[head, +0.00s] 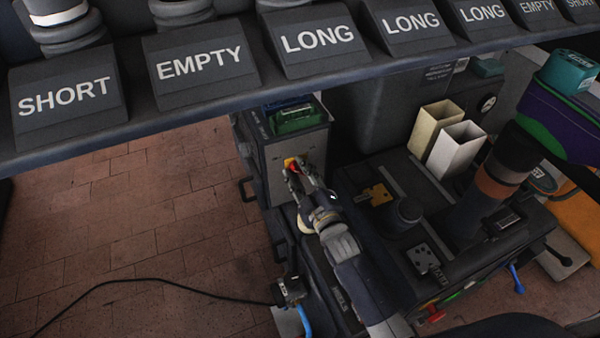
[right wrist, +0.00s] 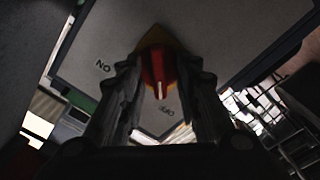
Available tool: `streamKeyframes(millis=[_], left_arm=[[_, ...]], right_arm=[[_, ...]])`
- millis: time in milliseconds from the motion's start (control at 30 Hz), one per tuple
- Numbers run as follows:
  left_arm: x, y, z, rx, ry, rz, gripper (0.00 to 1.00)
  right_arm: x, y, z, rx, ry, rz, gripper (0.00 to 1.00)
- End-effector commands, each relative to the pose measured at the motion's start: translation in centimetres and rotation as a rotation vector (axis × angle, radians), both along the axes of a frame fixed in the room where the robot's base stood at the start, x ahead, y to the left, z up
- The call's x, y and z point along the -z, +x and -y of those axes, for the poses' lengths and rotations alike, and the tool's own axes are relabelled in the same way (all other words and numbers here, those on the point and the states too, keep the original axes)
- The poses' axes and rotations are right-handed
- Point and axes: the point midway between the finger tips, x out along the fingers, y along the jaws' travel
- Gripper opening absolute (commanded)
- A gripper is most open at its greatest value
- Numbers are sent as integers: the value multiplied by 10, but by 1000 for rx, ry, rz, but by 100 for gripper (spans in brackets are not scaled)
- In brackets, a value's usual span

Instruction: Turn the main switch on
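The main switch is a red rotary knob on a yellow plate (right wrist: 157,68), set in a grey panel (right wrist: 215,30). An ON label (right wrist: 103,66) is to its left and an OFF label (right wrist: 166,111) is below it. The knob's white mark points down toward OFF. In the head view the switch (head: 290,163) is on the side of a grey box, partly hidden by my right gripper (head: 297,172). My right gripper (right wrist: 158,72) is open, one finger on each side of the knob; I cannot tell whether they touch it. My left gripper is out of view.
A dark shelf with labelled bins (head: 205,62) crosses the top of the head view. Two open upright boxes (head: 455,148) and a dark machine top (head: 405,212) are to the right. A black cable (head: 150,281) lies on the brick floor, which is clear at left.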

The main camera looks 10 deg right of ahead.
Motion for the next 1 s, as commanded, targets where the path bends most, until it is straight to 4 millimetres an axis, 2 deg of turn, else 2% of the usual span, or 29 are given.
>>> streamKeyframes(millis=[167, 300, 667, 1000], left_arm=[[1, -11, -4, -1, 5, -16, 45], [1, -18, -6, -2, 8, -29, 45], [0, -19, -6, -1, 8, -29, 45], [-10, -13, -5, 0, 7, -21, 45]], right_arm=[[0, 0, 0, 0, 0, 0, 31], [0, 0, 0, 0, 0, 0, 0], [0, 0, 0, 0, 15, -3, 0], [-2, 0, 1, 1, 180, -37, 0]])
